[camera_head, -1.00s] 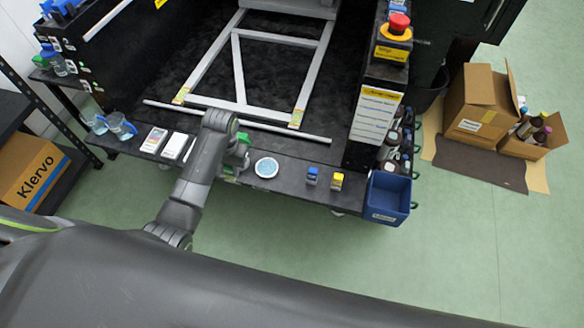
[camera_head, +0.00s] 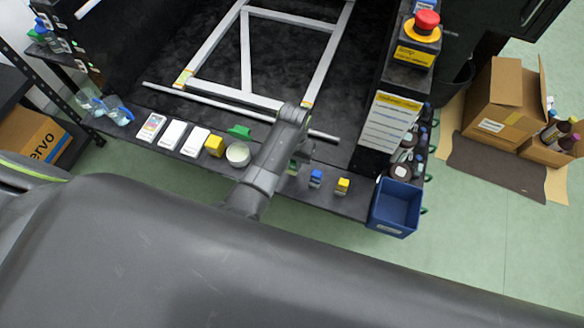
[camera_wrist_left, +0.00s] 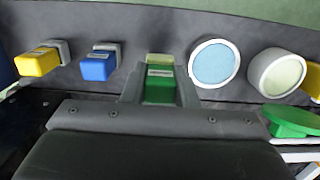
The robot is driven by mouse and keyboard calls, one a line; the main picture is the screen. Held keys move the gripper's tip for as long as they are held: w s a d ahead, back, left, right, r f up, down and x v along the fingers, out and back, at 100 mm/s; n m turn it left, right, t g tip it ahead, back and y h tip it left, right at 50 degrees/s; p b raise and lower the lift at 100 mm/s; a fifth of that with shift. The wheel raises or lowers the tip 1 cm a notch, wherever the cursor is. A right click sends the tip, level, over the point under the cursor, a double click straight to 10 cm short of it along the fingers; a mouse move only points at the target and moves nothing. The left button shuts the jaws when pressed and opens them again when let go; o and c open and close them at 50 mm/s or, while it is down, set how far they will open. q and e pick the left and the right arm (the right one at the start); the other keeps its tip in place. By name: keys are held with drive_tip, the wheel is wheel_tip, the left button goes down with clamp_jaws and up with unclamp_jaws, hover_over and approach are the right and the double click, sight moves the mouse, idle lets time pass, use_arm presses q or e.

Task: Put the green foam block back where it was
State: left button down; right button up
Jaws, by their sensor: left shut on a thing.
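My left gripper (camera_wrist_left: 160,80) is shut on the green foam block (camera_wrist_left: 160,92), which carries a pale label and sits between the two fingers in the wrist view. A paler green patch shows just beyond it. In the head view the left gripper (camera_head: 297,164) is over the front strip of the bench, mostly under its own wrist, and only a bit of green shows there. Whether the block touches the bench cannot be told. In the wrist view a blue block (camera_wrist_left: 99,65) and a yellow block (camera_wrist_left: 38,63) are on one side, a blue-filled round dish (camera_wrist_left: 214,63) on the other.
A pale round dish (camera_head: 238,154), a yellow block (camera_head: 215,146), a flat green piece (camera_head: 240,131) and several white cards (camera_head: 172,135) lie left of the arm. A blue bin (camera_head: 396,208) hangs at the bench's right end. A silver rod (camera_head: 215,104) lies behind.

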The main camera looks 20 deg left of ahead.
sight(292, 169)
use_arm(q)
wheel_tip(292, 169, down, 4)
drive_tip(key=shift+r+b, duration=0.25)
drive_tip(key=shift+b, duration=0.15)
use_arm(e)
drive_tip(key=w, duration=0.3)
drive_tip(key=shift+d+f, duration=0.15)
drive_tip(key=shift+f, duration=0.05)
drive_tip(key=shift+s, duration=0.1)
use_arm(q)
drive_tip(key=c, duration=1.5)
unclamp_jaws()
drive_tip(key=shift+f, duration=0.1)
drive_tip(key=o, duration=0.4)
drive_tip(key=shift+c, duration=0.2)
use_arm(e)
drive_tip(key=shift+s+d, duration=0.15)
drive_tip(key=shift+s, duration=0.3)
drive_tip(key=shift+s, duration=0.15)
